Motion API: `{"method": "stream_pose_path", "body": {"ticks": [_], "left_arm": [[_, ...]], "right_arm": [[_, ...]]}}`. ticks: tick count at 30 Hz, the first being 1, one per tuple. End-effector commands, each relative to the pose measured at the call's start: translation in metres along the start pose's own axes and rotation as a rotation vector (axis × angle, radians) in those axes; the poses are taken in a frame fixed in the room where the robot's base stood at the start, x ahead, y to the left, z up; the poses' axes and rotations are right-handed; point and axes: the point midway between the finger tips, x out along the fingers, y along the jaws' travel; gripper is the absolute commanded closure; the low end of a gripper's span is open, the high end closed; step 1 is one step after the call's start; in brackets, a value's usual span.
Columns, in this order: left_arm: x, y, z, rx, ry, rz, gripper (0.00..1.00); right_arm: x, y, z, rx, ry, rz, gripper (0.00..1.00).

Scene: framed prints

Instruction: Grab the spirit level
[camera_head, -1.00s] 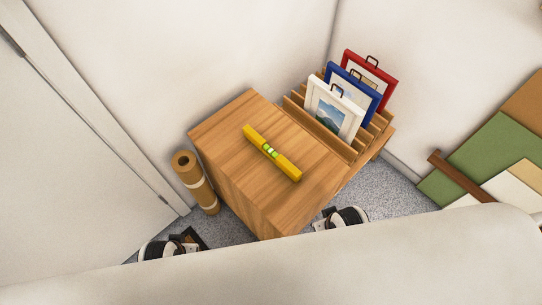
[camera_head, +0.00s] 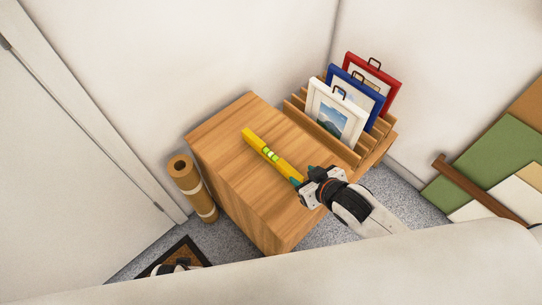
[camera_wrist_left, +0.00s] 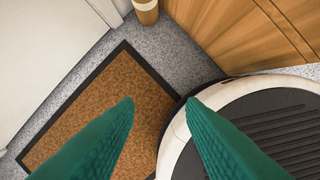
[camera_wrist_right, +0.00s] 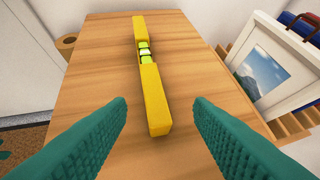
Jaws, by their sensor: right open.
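The yellow spirit level (camera_head: 262,146) with green vials lies on the wooden cabinet top (camera_head: 224,126). My right gripper (camera_head: 304,178) is over the cabinet at the level's near end and hides that end in the head view. In the right wrist view the level (camera_wrist_right: 150,85) lies lengthwise ahead, its near end centred between the open, empty teal fingers (camera_wrist_right: 160,118). My left gripper (camera_wrist_left: 160,108) is open and empty in the left wrist view, above the floor mat, away from the level.
A wooden rack (camera_head: 345,148) at the cabinet's right holds white, blue and red framed prints. A cardboard roll (camera_head: 190,182) stands left of the cabinet. A brown mat (camera_wrist_left: 100,112) lies on the floor. Boards (camera_head: 490,160) lean at the right.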

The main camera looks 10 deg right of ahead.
Motion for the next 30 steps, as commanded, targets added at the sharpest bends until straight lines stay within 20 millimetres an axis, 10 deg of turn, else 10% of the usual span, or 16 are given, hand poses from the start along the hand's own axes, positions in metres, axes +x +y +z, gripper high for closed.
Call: {"method": "stream_pose_path", "body": {"ticks": [6,12,30], "left_arm": [[0.07,-0.004,-0.056,0.008,0.041,-0.005,0.64],[0.094,-0.005,-0.084,0.012,0.053,-0.007,0.64],[0.076,-0.004,-0.049,0.007,0.029,-0.004,0.64]], "right_arm": [[0.015,-0.001,0.02,-0.072,-0.168,0.118,0.53],[0.018,-0.002,0.023,-0.087,-0.226,0.187,0.53],[0.086,0.013,0.041,-0.085,-0.234,0.197,0.53]]}}
